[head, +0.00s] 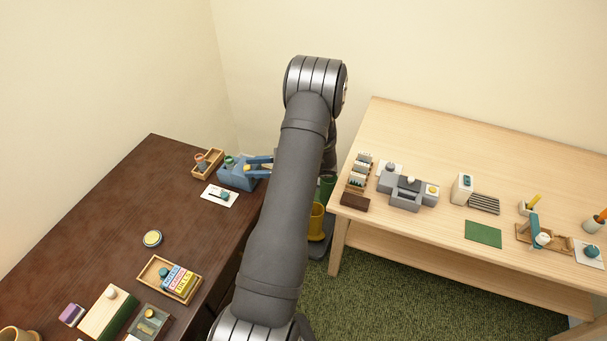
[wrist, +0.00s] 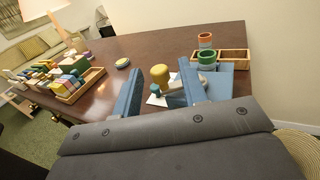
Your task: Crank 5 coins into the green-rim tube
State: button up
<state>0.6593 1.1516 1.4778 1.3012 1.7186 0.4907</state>
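A blue coin machine (head: 236,178) stands on the dark table near its far right edge; in the wrist view its blue body (wrist: 219,82) is partly behind my right finger. The green-rim tube (wrist: 207,58) stands at the machine and also shows in the head view (head: 229,161). A yellow crank knob (wrist: 160,74) shows between my fingers. My gripper (wrist: 158,68) is open, its blue fingers on either side of the knob, with a visible gap on the left. In the head view my gripper (head: 251,167) is beside the machine. No coins can be made out.
An orange-rim tube (wrist: 205,40) stands by a wooden tray (wrist: 234,57) behind the machine. A white card with a teal knob (head: 220,195) lies in front. A round tin (head: 152,238) and a box of colored blocks (head: 172,279) are nearer. The table between is clear.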

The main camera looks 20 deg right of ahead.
jog(key=v, duration=1.3)
jog(key=s+a+m+t+h, duration=0.9)
jog(key=a+m+t+h, duration=0.3)
jog(key=a+h, duration=0.2)
jog(key=w+a, duration=0.1)
jog(key=w, duration=1)
jog(key=w+a, duration=0.1)
jog(key=w, duration=0.4)
jog(key=shift+w+a+f, duration=0.1)
jog(key=shift+w+a, duration=0.25)
jog(key=shift+w, duration=0.05)
jog(key=shift+s+d+n+g+y, duration=0.15)
jog(key=shift+d+n+g+y, duration=0.2)
jog(key=shift+y, duration=0.35)
jog(key=shift+s+d+n+g+y, duration=0.1)
jog(key=shift+s+n+g+y, duration=0.1)
jog(key=shift+n+g+y, duration=0.6)
jog(key=shift+s+d+n+g+y, duration=0.2)
jog(key=shift+n+y, duration=0.75)
jog(key=shift+y, duration=0.65)
jog(key=n+g+y, duration=0.2)
jog(key=y, duration=0.1)
jog(key=d+n+g+y, duration=0.1)
jog(key=n+g+y, duration=0.1)
jog(key=n+g, duration=0.1)
jog(key=shift+s+d+g+y, duration=0.1)
jog(key=shift+s+g+y, duration=0.15)
jog(key=shift+y, duration=0.15)
jog(key=v, duration=1.7)
jog(key=shift+s, duration=0.25)
